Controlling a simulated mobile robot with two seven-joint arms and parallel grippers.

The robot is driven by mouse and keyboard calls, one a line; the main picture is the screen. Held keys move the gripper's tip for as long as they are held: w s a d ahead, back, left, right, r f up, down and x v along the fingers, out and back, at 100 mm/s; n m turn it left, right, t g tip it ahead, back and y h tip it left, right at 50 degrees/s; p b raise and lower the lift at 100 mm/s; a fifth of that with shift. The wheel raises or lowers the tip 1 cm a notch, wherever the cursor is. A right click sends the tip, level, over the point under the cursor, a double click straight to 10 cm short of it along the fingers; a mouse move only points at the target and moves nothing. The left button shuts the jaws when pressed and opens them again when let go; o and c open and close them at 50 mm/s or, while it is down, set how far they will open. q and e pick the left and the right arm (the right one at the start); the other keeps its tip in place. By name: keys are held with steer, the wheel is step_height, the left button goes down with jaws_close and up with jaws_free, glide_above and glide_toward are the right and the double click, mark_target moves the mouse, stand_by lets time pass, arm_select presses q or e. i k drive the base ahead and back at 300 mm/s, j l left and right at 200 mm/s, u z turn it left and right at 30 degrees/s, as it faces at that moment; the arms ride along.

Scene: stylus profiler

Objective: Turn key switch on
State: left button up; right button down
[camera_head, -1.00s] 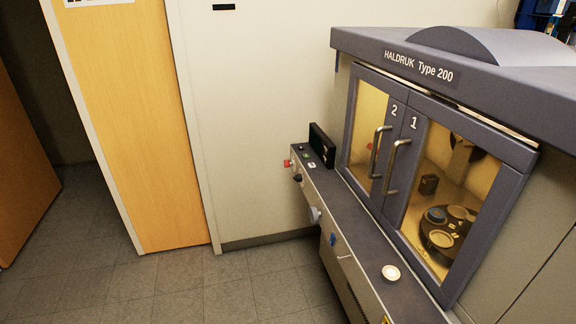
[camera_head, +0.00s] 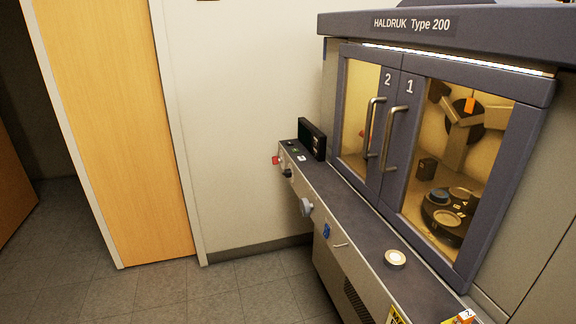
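The HALDRUK Type 200 machine (camera_head: 412,24) stands on the right with its two glass doors shut, numbered 2 and 1. A control ledge runs along its front (camera_head: 350,205). At the ledge's far left end are a red knob (camera_head: 276,160), a black knob or switch (camera_head: 287,173) and, nearer, a grey round knob (camera_head: 306,207). Which one is the key switch is too small to tell. Neither of my grippers is in view.
A small dark display (camera_head: 312,139) stands on the ledge's far end. A round pale disc (camera_head: 395,258) lies on the ledge. A wooden door panel (camera_head: 110,130) and white wall are at left. The tiled floor (camera_head: 235,290) in front is clear.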

mark_target(275, 161)
steer(key=i+j+z, duration=0.85)
steer(key=j+z, duration=0.15)
